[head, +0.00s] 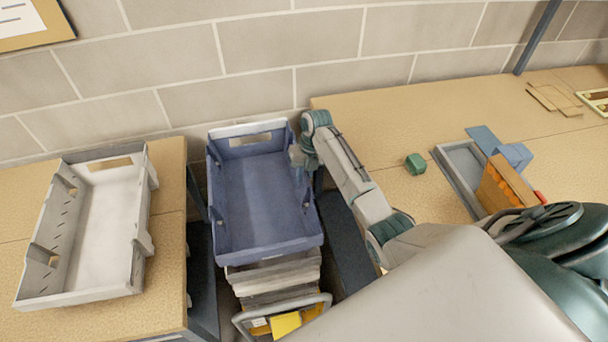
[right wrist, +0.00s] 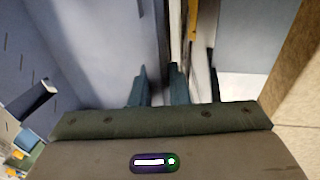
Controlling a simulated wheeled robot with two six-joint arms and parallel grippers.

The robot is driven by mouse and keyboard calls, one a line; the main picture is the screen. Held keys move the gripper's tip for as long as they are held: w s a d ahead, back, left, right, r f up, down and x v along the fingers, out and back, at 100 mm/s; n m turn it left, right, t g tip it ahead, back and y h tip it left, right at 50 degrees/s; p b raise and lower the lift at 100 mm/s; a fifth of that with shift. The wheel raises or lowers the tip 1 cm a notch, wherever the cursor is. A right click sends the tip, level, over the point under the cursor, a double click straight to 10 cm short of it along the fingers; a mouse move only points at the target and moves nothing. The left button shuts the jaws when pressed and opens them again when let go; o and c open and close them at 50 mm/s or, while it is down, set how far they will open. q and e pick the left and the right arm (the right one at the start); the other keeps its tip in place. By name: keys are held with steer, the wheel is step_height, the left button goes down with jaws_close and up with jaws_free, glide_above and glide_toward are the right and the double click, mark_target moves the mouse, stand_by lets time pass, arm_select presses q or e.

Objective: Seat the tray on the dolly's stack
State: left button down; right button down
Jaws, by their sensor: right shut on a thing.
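The blue tray (head: 258,190) is an open crate with a pale far rim, between the two tables in the head view. A stack of grey trays (head: 275,280) shows directly below its near end. I cannot tell whether the tray rests on the stack or hangs just above it. My right gripper (head: 303,157) is shut on the tray's right wall near the far corner; the fingertips are partly hidden. In the right wrist view, the fingers (right wrist: 157,88) are close beside the blue tray wall (right wrist: 95,40). My left gripper is out of view.
A pale grey tray (head: 115,225) lies on the left table (head: 170,215). The right table (head: 420,110) holds a green block (head: 415,164), a shallow grey tray (head: 462,180) and an orange-brown box (head: 500,185). A block wall (head: 250,60) stands close behind. A grey frame (head: 284,312) with yellow parts is in front of the stack.

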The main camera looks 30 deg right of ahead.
steer(key=shift+r, duration=0.15)
steer(key=shift+f, duration=0.55)
stand_by(0.4)
steer(key=c, duration=1.7)
jaws_free()
steer(key=shift+s, duration=0.1)
steer(key=p+v, duration=0.6)
steer(key=v, duration=0.2)
steer(key=shift+r, duration=0.15)
steer(key=v, duration=0.2)
steer(key=shift+d+r+p, duration=0.1)
steer(key=shift+r+p, duration=0.2)
